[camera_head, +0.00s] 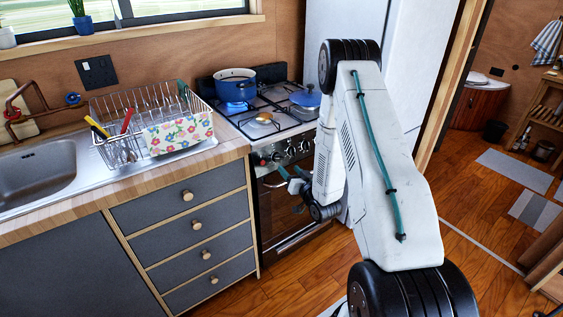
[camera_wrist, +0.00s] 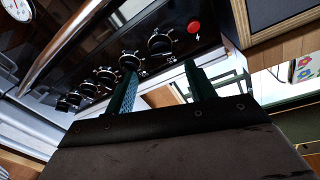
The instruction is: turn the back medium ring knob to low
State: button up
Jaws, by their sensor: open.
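The gas stove (camera_head: 266,150) stands at the end of the counter, with a row of black knobs (camera_head: 290,150) on its front panel. The wrist view shows the panel tilted, with several knobs in a line; one knob (camera_wrist: 160,42) is nearest a red button (camera_wrist: 194,27), and a second knob (camera_wrist: 130,60) is beside it. I cannot tell which knob belongs to the back medium ring. My gripper (camera_wrist: 160,72) is open and empty, with its dark green fingers pointing at the panel near these two knobs. Contact is not clear. In the head view my gripper (camera_head: 290,180) is in front of the panel.
A blue pot (camera_head: 236,86) sits over a blue flame at the back left burner. A dish rack (camera_head: 150,120) stands on the counter left of the stove, above grey drawers (camera_head: 180,195).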

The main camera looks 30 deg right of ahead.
aim_at(280, 159)
jog(key=w, duration=0.7)
jog(key=shift+w+d, duration=0.15)
jog(key=shift+d, duration=0.1)
jog(key=shift+c, duration=0.3)
jog(key=c, duration=0.9)
